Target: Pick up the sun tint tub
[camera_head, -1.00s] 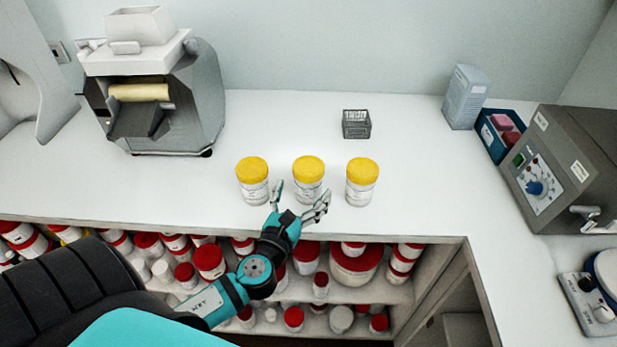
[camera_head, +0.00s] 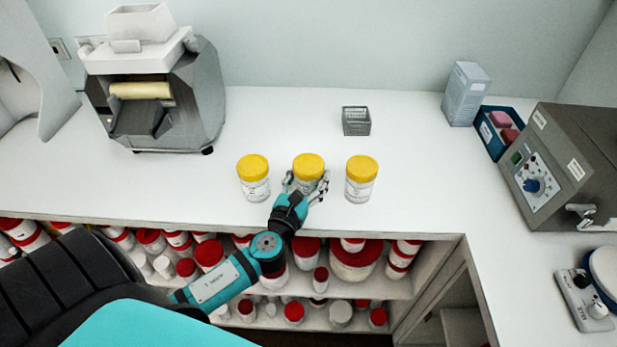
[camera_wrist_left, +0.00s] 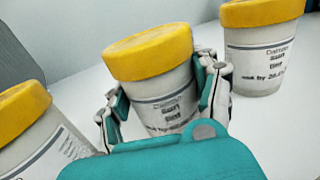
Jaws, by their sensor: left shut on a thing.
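Three white tubs with yellow lids stand in a row on the white counter. My left gripper (camera_head: 306,184) is shut on the middle tub (camera_head: 308,164), with a finger on each side of it. In the left wrist view this middle tub (camera_wrist_left: 160,85) sits between the fingers, and its label seems to read "sun tint". The right tub (camera_head: 361,180) also shows in the left wrist view (camera_wrist_left: 262,55), with a similar label. The left tub (camera_head: 254,179) is partly cut off in the left wrist view (camera_wrist_left: 35,130). My right gripper is not in view.
A small grey wire basket (camera_head: 356,121) stands behind the tubs. A grey roller mill (camera_head: 160,90) is at the back left. A blue bin (camera_head: 487,133) and a grey machine (camera_head: 560,165) are at the right. Red-lidded jars (camera_head: 209,254) fill the shelf below the counter edge.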

